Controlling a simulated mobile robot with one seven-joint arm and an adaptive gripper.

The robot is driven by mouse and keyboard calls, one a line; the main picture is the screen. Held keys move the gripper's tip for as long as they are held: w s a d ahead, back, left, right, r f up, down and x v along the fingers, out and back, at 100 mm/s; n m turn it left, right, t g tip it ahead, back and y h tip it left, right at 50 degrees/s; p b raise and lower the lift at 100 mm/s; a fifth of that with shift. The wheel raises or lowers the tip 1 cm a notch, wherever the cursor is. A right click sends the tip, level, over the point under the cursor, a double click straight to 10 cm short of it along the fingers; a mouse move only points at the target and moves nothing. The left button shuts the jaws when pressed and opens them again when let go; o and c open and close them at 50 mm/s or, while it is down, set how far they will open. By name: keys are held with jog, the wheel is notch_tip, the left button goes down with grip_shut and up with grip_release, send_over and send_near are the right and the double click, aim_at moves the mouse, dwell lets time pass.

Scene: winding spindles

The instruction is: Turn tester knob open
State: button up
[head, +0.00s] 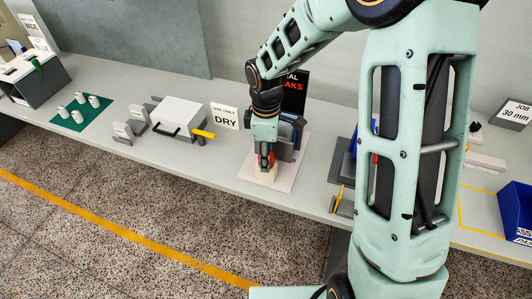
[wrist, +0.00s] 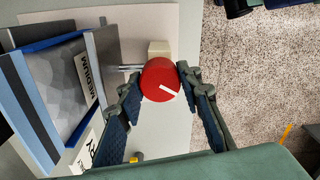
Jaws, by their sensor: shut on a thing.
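The red knob (wrist: 160,80) with a white pointer line sits between my two fingers in the wrist view. My gripper (wrist: 157,88) is shut on it, one finger against each side. In the wrist view the white line slants down to the right. A metal stem and a cream block (wrist: 158,48) show behind the knob. The tester (wrist: 60,85) beside it has grey and blue plates and a "MEDIUM" label. In the head view my gripper (head: 265,162) is at the tester's front, on a pale base plate (head: 285,178); the knob is mostly hidden there.
Left of the tester stand a "DRY" sign (head: 225,117), a white box with a yellow handle (head: 178,118) and a green mat (head: 82,113) with several white spools. A blue bin (head: 517,212) is at the right. The bench front edge is close to the tester.

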jog(key=n+p, duration=0.3)
jog(key=n, duration=0.3)
dwell(0.6)
jog(key=o, duration=1.2)
jog(key=shift+c, duration=0.2)
jog(key=shift+r, duration=0.1)
notch_tip(320, 180, up, 12)
